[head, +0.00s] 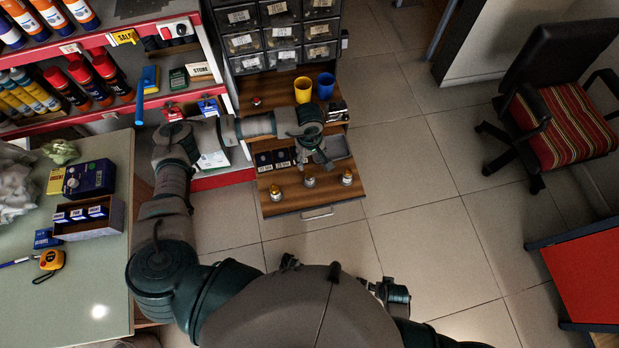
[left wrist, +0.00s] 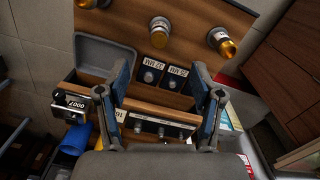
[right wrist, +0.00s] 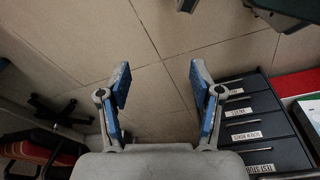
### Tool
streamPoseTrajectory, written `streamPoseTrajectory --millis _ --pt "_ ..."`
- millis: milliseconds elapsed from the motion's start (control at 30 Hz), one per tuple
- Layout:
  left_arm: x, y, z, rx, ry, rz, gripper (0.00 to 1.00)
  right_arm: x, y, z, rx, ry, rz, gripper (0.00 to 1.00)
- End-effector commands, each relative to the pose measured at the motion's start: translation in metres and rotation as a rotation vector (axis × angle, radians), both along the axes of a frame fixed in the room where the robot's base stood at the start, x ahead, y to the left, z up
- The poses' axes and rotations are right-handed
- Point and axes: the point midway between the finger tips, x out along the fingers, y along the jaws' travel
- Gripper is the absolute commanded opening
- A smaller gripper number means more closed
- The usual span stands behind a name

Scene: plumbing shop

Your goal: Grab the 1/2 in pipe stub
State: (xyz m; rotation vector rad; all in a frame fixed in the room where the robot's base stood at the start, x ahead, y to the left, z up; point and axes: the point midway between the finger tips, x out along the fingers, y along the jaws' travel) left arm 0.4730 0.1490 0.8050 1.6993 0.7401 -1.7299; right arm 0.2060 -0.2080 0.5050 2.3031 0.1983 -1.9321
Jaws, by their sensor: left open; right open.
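My left gripper (left wrist: 160,85) is open and empty above the wooden bench top (head: 330,205); in the head view it (head: 320,158) is small and partly hidden by its wrist. Between and beyond its fingers, two black holders (left wrist: 150,72) (left wrist: 175,77) with white labels each hold a small grey round piece. A labelled rack (left wrist: 160,128) with several small pieces lies nearer the palm. I cannot tell which piece is the 1/2 in pipe stub. My right gripper (right wrist: 158,90) is open and empty above the tiled floor.
Three brass-and-steel fittings (head: 309,180) stand along the bench front. A grey tray (left wrist: 105,60), a blue cup (head: 326,85) and a yellow cup (head: 303,90) are close by. Black labelled drawers (right wrist: 250,112) stand beside the right gripper.

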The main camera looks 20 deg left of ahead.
Motion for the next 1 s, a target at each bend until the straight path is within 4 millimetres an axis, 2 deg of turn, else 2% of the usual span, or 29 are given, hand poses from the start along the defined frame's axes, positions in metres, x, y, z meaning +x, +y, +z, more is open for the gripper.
streamPoseTrajectory --millis 67,167,500,867,1000 --pt "0.002 0.008 -0.005 0.033 -0.005 -0.006 0.66 -0.002 0.0 -0.001 -0.001 0.005 0.0 0.65" --pt "0.002 0.008 -0.023 0.035 -0.003 -0.008 0.66 -0.004 -0.001 -0.002 -0.003 0.014 0.0 0.65" --pt "0.002 0.007 -0.101 0.03 -0.003 -0.006 0.66 0.001 -0.003 0.018 -0.004 0.004 -0.003 0.65" --pt "0.007 0.007 -0.137 0.028 -0.004 -0.004 0.66 0.005 0.0 0.027 -0.002 0.003 -0.003 0.65" --pt "0.011 0.008 -0.161 0.028 -0.003 -0.005 0.66 0.008 0.0 0.043 -0.001 -0.008 -0.005 0.65"
